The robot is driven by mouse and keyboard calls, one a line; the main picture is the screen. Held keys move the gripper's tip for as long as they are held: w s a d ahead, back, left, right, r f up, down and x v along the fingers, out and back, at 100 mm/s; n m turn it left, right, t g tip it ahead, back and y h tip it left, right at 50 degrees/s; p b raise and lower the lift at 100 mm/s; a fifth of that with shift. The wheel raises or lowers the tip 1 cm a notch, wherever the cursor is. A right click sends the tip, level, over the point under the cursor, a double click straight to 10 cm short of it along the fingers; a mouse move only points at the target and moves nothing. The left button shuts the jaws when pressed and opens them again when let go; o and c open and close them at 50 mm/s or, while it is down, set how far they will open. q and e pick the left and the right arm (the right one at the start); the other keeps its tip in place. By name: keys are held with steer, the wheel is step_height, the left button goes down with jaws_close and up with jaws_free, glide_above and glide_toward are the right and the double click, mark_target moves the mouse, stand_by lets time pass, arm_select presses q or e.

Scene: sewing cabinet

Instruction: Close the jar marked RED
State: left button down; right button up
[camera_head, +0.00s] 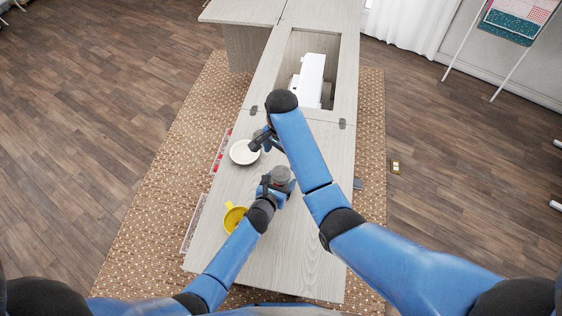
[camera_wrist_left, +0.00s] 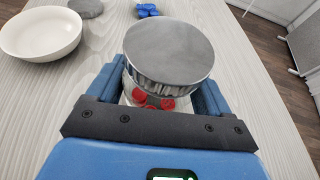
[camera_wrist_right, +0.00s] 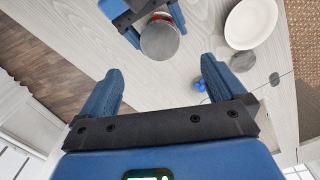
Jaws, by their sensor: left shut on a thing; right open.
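A clear jar (camera_wrist_left: 140,97) with red pieces inside stands between the fingers of my left gripper (camera_wrist_left: 152,100), which is shut on it. A round grey metal lid (camera_wrist_left: 169,50) sits over the jar's mouth; I cannot tell whether it is screwed down. No label is readable. In the head view the lidded jar (camera_head: 281,174) is at the left gripper (camera_head: 278,187) above the cabinet top. My right gripper (camera_head: 262,140) is open and empty, near the white dish. In the right wrist view its fingers (camera_wrist_right: 158,85) are apart, with the lid (camera_wrist_right: 160,40) beyond them.
A white dish (camera_head: 244,152) lies on the cabinet top (camera_head: 300,245), with a yellow mug (camera_head: 234,219) nearer me. Small blue pieces (camera_wrist_right: 200,86) and a grey rounded thing (camera_wrist_right: 243,61) lie near the dish. A white sewing machine (camera_head: 312,78) sits in the far opening. The near right top is clear.

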steer(key=shift+r, duration=1.3)
arm_select(q)
jaws_free()
steer(key=shift+s+a+r+p, duration=0.25)
steer(key=shift+s+p, duration=0.15)
steer(key=shift+s, duration=0.1)
steer(key=p+v, duration=0.3)
steer(key=v, duration=0.6)
steer(key=shift+s, duration=0.3)
arm_select(e)
step_height(320, 180, up, 4)
steer(key=shift+f, duration=0.15)
